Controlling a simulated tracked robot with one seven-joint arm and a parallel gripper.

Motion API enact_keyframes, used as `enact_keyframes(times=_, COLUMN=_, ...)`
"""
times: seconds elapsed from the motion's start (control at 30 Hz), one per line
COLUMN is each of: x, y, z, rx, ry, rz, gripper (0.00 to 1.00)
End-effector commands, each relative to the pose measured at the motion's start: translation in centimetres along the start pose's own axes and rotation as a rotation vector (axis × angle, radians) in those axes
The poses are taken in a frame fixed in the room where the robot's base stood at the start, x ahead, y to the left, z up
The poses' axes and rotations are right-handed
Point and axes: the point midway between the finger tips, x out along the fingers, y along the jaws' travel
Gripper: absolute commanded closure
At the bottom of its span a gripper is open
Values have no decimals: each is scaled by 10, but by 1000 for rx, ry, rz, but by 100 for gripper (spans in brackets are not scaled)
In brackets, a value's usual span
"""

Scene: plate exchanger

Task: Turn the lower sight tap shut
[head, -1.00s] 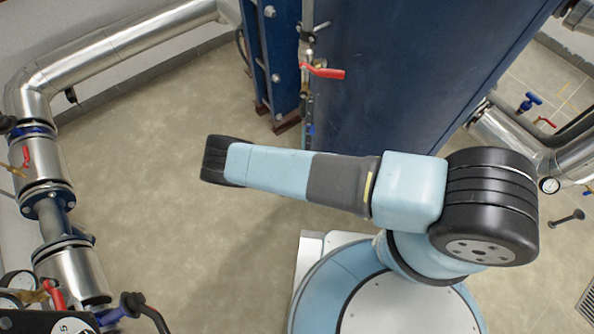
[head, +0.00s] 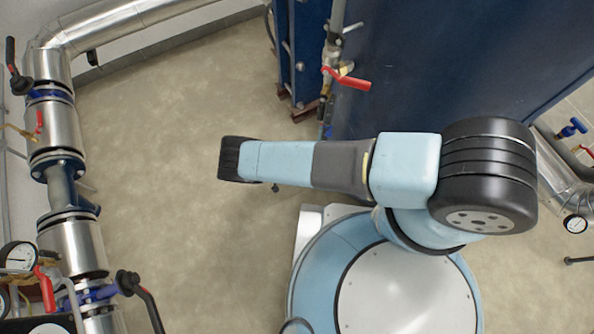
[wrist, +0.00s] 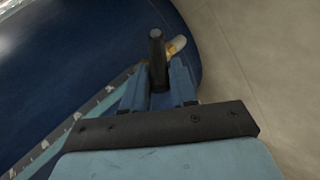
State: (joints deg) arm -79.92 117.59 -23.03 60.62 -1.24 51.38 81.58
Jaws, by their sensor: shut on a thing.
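In the wrist view, my gripper (wrist: 158,84) is shut on a dark, rounded tap handle (wrist: 157,48) that stands up between its two blue fingers. A brass-yellow piece (wrist: 177,45) shows just behind the handle, beside the blue exchanger's edge. I take this to be the lower sight tap; its full shape and its angle are mostly hidden. In the head view, the upper sight tap has a red lever (head: 350,80) pointing right and slightly down. A small blue part (head: 327,131) shows below it. My gripper is out of sight in the head view.
The big blue exchanger body (head: 440,60) stands right of the sight line. Silver pipes (head: 62,130) with valves and gauges run along the left. Another pipe with a blue handle (head: 572,127) is at the right. The floor (head: 170,170) between is clear.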

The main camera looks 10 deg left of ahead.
Motion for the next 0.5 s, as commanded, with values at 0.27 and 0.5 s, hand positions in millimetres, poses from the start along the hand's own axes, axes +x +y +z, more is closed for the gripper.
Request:
enact_keyframes(times=0.27, x=4, y=1, z=0, rx=-13, ry=12, rz=29, gripper=100)
enact_keyframes(times=0.5, x=1, y=0, z=2, rx=-16, ry=17, rz=26, gripper=100)
